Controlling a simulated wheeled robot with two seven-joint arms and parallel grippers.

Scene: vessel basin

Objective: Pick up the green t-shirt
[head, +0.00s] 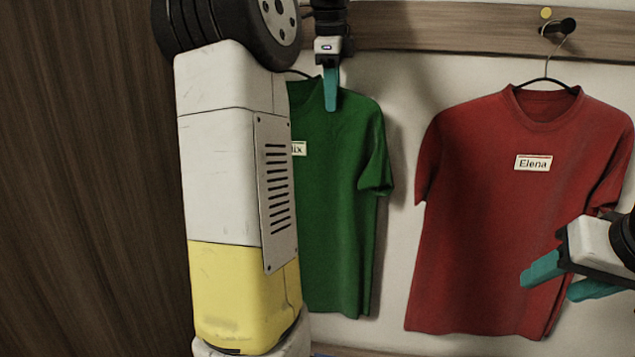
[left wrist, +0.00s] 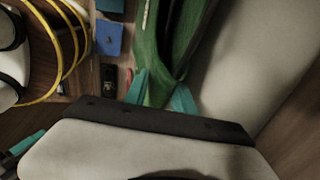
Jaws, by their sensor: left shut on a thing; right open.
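The green t-shirt (head: 345,200) hangs against the wall on a dark hanger, with a name label partly hidden behind my left arm. My left gripper (head: 331,92) is at the top of the shirt, by its collar, and is shut on it. In the left wrist view, green cloth (left wrist: 165,60) runs up from between the teal fingertips (left wrist: 165,95). My right gripper (head: 570,278) is open and empty, in front of the lower right part of a red t-shirt (head: 500,240).
The red t-shirt, labelled Elena, hangs on a hanger from a dark peg (head: 560,27) on a wooden rail (head: 430,28). A dark wood panel (head: 80,180) stands at the left. A blue object (left wrist: 108,38) and yellow loops (left wrist: 78,50) show in the left wrist view.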

